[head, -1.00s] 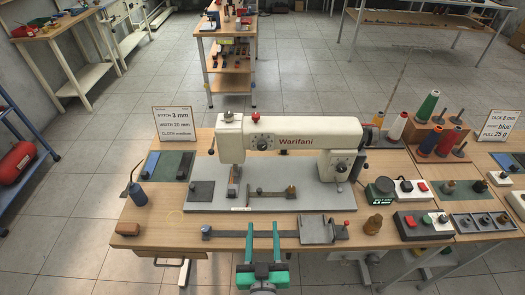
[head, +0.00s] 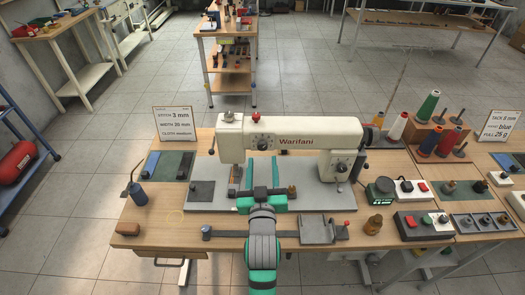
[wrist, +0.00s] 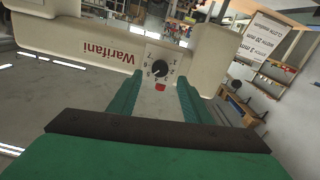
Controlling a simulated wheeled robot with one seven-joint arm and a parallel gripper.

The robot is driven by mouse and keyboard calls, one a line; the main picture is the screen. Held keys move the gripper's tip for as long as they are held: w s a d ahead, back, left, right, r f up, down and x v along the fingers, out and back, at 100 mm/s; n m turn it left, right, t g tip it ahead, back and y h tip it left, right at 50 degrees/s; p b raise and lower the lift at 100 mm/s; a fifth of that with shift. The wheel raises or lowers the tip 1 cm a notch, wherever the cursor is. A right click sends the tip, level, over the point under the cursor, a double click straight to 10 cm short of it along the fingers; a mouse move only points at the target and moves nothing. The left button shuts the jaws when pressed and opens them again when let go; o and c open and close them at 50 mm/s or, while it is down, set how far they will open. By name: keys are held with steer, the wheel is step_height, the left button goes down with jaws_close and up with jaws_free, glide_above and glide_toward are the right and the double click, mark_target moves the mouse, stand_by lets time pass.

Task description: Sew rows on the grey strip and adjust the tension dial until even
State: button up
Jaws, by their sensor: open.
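The cream Warifani sewing machine (head: 300,132) stands on a grey bed plate (head: 325,197) on the wooden table. Its round numbered dial (head: 261,143) is on the front of the head; the wrist view shows this dial (wrist: 159,69) with a dark knob. My gripper (head: 262,160) is open in front of the machine head, its teal fingers just below the dial in the head view. In the wrist view the fingers (wrist: 159,80) sit either side of the dial's lower part, apparently not gripping it. I cannot tell which piece is the grey strip; a dark grey square (head: 201,191) lies left of the needle area.
A sign (head: 175,123) reads stitch 3 mm. Thread spools (head: 428,107), a control box (head: 422,223) and a black-green gauge (head: 380,190) are right.

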mark_target(263, 148)
steer(key=shift+w, duration=3.15)
steer(key=shift+c, duration=0.7)
steer(key=c, duration=0.9)
